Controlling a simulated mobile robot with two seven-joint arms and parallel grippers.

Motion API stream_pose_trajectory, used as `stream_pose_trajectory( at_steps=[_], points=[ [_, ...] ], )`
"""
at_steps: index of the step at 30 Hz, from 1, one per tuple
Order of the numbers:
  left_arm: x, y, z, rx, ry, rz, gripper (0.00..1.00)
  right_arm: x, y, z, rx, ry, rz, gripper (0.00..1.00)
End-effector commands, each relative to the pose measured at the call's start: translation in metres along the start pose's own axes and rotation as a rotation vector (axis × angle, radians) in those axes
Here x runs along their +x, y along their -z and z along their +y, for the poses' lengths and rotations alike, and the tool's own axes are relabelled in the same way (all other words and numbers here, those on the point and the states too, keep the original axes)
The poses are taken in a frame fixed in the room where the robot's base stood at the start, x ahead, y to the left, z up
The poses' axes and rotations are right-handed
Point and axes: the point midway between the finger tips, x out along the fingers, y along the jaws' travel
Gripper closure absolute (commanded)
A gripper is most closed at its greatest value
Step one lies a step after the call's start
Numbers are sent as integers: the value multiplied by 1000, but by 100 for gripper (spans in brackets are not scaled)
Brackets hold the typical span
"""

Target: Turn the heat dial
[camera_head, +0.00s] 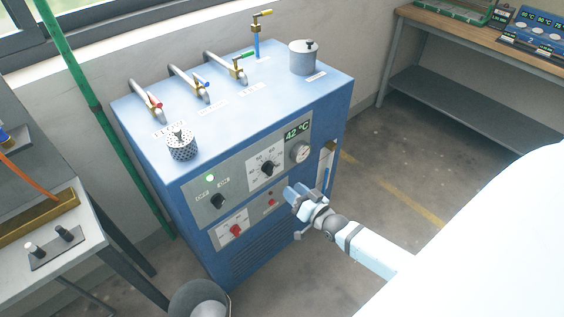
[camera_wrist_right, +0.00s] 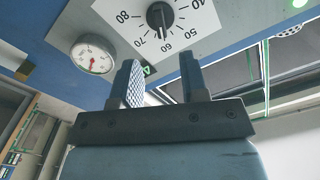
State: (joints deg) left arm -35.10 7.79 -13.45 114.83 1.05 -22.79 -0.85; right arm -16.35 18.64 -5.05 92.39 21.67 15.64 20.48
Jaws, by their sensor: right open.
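The heat dial (camera_head: 267,168) is a black knob on a white scale plate on the front panel of the blue machine (camera_head: 240,92). In the right wrist view the dial (camera_wrist_right: 160,18) sits at the top, with numbers from 40 to 80 around it and its pointer near 60. My right gripper (camera_head: 292,192) is in front of the panel, below and to the right of the dial. In the right wrist view its two fingers (camera_wrist_right: 161,80) are apart with nothing between them, and the dial lies beyond their tips. My left gripper is not in view.
A display (camera_head: 297,131) reads 42 °C above a round gauge (camera_head: 300,152). A black switch (camera_head: 218,201) and a red switch (camera_head: 236,230) sit left of my gripper. A grey table (camera_head: 50,235) stands at left. The floor at right is mostly clear.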

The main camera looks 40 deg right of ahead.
Motion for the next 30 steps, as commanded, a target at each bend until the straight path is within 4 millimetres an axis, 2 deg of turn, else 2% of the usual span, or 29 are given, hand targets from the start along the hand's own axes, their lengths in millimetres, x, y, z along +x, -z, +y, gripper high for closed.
stream_pose_trajectory(
  at_steps=[3, 9, 27, 30],
  points=[
    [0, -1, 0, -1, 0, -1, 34, -23, -1, 0, 0, -1, -2, 60],
    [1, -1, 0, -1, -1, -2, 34, -41, 0, 0, -1, 0, 0, 60],
    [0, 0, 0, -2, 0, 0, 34, -43, 0, 0, -1, 0, 0, 60],
    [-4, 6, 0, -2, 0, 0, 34, -47, 0, -11, -14, 1, -26, 60]
  ],
)
